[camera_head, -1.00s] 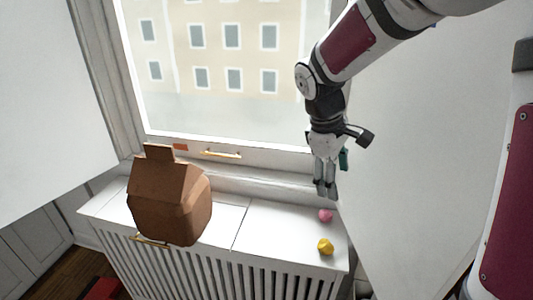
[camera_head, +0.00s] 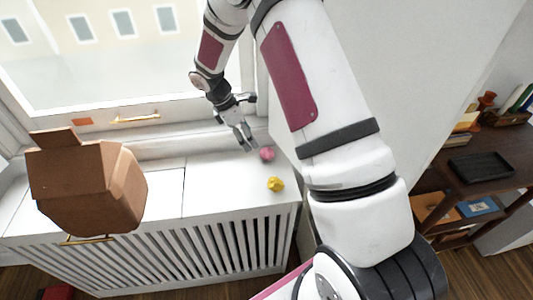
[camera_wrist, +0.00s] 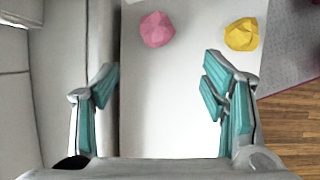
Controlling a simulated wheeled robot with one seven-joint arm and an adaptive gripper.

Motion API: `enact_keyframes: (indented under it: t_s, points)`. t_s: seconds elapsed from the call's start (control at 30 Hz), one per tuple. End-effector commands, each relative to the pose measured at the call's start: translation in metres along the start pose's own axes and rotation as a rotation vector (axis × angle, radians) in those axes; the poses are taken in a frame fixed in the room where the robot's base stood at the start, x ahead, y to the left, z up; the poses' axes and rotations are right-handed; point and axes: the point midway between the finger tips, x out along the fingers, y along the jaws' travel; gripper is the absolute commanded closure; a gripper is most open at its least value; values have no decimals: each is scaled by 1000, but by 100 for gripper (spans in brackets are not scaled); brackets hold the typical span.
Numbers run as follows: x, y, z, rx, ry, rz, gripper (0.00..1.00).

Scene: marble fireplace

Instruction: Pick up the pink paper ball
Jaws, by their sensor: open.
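The pink paper ball (camera_head: 267,154) lies on the white radiator cover (camera_head: 225,181) below the window. My gripper (camera_head: 250,147) is just left of it in the head view, low over the cover and close to the ball. In the wrist view the pink ball (camera_wrist: 157,29) is beyond the fingertips, roughly between the two fingers' lines. My gripper (camera_wrist: 160,85) is open there, with teal pads apart and nothing between them. Whether a finger touches the ball cannot be told from the head view.
A yellow paper ball (camera_head: 275,184) lies near the pink one; it also shows at right in the wrist view (camera_wrist: 242,34). The window sill is behind, a white wall to the right. Clear cover lies between bag and balls.

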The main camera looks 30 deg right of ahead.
Motion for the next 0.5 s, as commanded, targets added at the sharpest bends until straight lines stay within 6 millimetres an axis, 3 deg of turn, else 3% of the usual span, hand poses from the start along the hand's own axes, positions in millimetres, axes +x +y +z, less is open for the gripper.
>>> enact_keyframes:
  t_s: [0.2,0.5]
  points:
    - [40,0,1,1,-1,-2,33]
    - [62,0,1,1,0,-2,33]
